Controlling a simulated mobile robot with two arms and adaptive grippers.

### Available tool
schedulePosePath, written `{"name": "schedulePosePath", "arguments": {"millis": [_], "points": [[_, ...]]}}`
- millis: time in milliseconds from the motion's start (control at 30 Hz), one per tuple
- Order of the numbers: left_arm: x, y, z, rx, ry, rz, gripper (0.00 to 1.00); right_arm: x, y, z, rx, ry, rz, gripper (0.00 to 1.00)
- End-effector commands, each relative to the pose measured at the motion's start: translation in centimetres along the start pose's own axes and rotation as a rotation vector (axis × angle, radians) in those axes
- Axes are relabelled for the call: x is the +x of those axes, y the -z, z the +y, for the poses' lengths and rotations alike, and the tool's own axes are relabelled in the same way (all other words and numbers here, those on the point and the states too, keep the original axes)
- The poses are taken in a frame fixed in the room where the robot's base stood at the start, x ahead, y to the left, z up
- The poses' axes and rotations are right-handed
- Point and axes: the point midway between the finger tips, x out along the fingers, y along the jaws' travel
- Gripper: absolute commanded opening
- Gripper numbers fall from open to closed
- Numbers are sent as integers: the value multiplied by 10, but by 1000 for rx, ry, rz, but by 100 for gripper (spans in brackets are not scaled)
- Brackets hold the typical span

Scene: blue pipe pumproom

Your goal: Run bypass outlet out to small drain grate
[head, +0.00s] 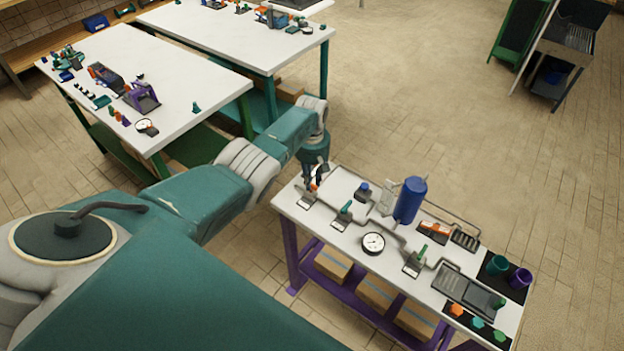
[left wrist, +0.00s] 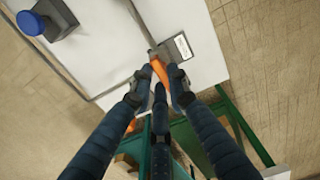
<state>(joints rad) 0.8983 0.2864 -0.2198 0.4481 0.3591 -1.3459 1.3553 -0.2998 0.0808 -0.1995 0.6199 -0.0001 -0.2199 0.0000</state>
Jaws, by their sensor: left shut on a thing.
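My left gripper (head: 316,184) is at the left end of the white pipe bench (head: 300,211). In the left wrist view, its dark fingers (left wrist: 157,88) are closed around an orange valve handle (left wrist: 158,70), beside a small label plate (left wrist: 183,46). A grey pipe (head: 376,225) runs along the bench past a green-handled valve (head: 345,210) and another green-handled valve (head: 420,255). At the right are a grey slotted tray (head: 450,281) and a dark slotted grate (head: 465,239). I cannot tell which is the small drain grate. My right gripper is not in view.
A blue tank (head: 410,200) and a round gauge (head: 373,243) stand mid-bench. Teal (head: 497,264) and purple (head: 520,278) cups stand at the right end. Another white bench (head: 180,70) with parts is at the back left. The floor behind the pipe bench is clear.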

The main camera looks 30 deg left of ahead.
Motion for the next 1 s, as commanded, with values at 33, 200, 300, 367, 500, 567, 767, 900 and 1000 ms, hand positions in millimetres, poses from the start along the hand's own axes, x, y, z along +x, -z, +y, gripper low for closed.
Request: {"name": "schedulePosePath", "arguments": {"millis": [33, 200, 300, 367, 500, 567, 767, 900, 1000], "points": [[-3, 3, 3, -5, -7, 5, 0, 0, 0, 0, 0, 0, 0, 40], [-3, 3, 3, -5, -7, 5, 0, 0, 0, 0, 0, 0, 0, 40], [-3, 3, 3, -5, -8, 5, 18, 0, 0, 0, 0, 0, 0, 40], [-3, 3, 3, -5, -7, 5, 30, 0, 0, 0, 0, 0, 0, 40], [-2, 2, 2, -3, -5, 3, 35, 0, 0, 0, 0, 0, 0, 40], [-2, 2, 2, -3, -4, 2, 35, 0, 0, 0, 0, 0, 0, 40], [-4, 1, 1, -1, -4, 1, 35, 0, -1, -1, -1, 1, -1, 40], [-14, 1, 2, 0, -6, 2, 35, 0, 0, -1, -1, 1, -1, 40], [-28, 1, 1, 0, -6, 3, 35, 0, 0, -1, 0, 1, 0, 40]]}}
